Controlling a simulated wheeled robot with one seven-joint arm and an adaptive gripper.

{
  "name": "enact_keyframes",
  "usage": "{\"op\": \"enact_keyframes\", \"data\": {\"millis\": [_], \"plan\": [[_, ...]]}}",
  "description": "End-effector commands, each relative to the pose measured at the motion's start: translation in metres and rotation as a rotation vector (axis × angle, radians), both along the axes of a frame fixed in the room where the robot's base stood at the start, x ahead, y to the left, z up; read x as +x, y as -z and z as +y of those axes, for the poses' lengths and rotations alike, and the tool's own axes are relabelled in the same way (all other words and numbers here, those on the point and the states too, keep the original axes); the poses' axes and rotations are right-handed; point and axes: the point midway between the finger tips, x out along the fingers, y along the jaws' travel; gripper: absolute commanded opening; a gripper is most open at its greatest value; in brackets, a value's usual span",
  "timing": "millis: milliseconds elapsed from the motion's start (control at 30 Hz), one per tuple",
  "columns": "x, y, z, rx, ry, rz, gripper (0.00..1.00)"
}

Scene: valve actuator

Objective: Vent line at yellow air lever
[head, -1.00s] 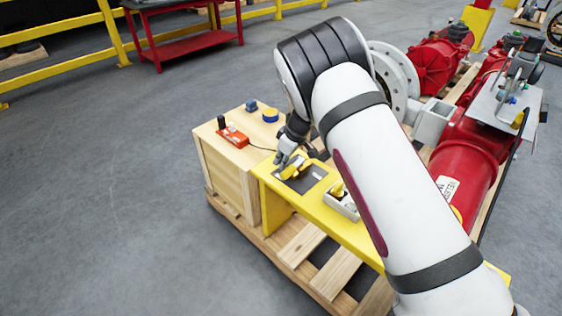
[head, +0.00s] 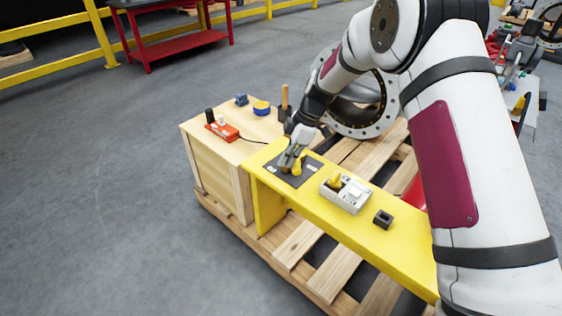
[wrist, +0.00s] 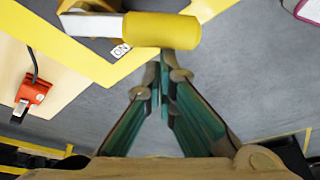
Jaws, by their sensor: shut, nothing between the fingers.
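The yellow air lever (head: 297,166) stands on a dark plate (head: 309,178) on the yellow bench. In the wrist view, its thick yellow handle (wrist: 165,30) lies across the top, joined at its left to a pale and dark body. An ON label (wrist: 121,50) shows just below the handle. My gripper (head: 285,163) is beside the lever, on its left in the head view. In the wrist view, the fingers (wrist: 163,72) are shut and empty, with tips just below the handle. I cannot tell whether they touch it.
A grey box with a yellow part (head: 347,194) and a black block (head: 383,218) sit farther right on the yellow bench (head: 325,213). A wooden crate (head: 215,172) at left carries an orange box (head: 222,130) with a cable. The floor at left is clear.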

Motion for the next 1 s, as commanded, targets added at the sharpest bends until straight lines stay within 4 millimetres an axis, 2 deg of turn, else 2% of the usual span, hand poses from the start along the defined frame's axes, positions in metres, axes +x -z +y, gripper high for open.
{"op": "enact_keyframes", "data": {"millis": [400, 700, 1000], "plan": [[0.000, 0.001, -0.031, 0.001, -0.387, 0.000, 0.00], [0.004, 0.000, -0.046, 0.000, -0.606, 0.000, 0.00], [0.006, 0.000, -0.054, 0.000, -0.610, 0.002, 0.00]]}}
